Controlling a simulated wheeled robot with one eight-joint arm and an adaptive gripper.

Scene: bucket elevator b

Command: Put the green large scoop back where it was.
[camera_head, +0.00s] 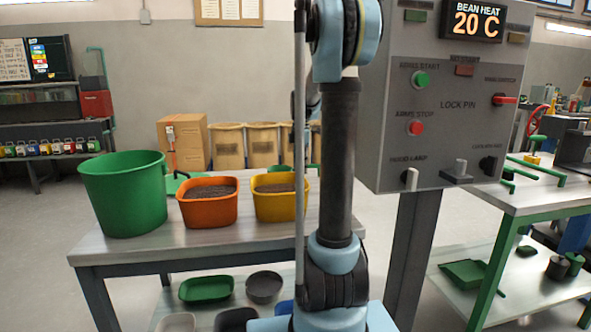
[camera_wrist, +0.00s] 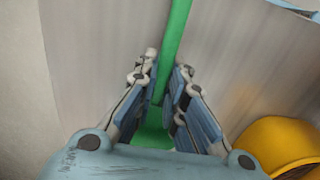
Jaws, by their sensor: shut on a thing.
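The green scoop shows in the wrist view as a long straight green handle (camera_wrist: 176,45), with a wider green part low between the fingers. My gripper (camera_wrist: 166,88) is shut on the scoop's handle, with one finger on each side of it. The grey table top (camera_wrist: 100,50) lies beyond the handle; I cannot tell whether the scoop touches it. In the head view my arm hides the gripper. Green bits (camera_head: 315,170) show beside my arm, but I cannot tell whether they are this scoop.
A green bucket (camera_head: 124,195), an orange bin (camera_head: 207,210) and a yellow bin (camera_head: 281,207) stand on the table. A yellow container (camera_wrist: 272,143) is close to my gripper at lower right. A grey control panel (camera_head: 450,130) stands right of my arm.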

